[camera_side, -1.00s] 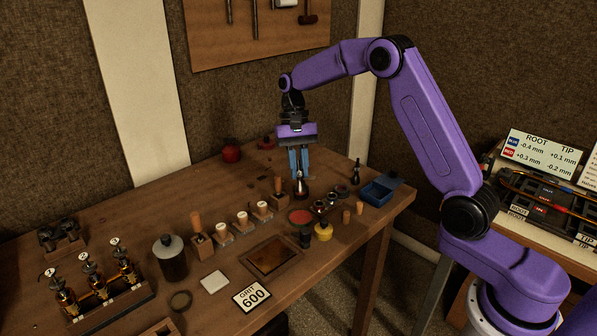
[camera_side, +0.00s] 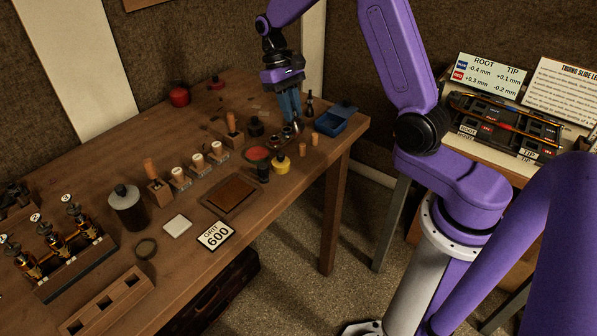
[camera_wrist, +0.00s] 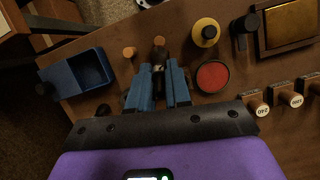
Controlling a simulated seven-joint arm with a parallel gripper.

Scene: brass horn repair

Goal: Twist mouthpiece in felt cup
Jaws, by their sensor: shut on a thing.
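My gripper (camera_side: 297,121) points down near the right end of the bench. Its blue fingers are shut on a small metal piece, taken to be the mouthpiece (camera_wrist: 156,62), which shows only partly between the fingertips in the wrist view. A dark round cup (camera_side: 256,128), likely the felt cup, stands on the bench to the left of my gripper in the side view, apart from the fingers. Small shiny metal pieces (camera_side: 286,134) sit close by the fingertips. The fingers hide part of that spot, so I cannot tell whether the held piece touches anything.
A blue bin (camera_side: 333,122) stands right of my gripper. A red round pad (camera_wrist: 212,76), a yellow-capped jar (camera_wrist: 206,32) and short wooden pegs (camera_side: 315,139) are close by.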

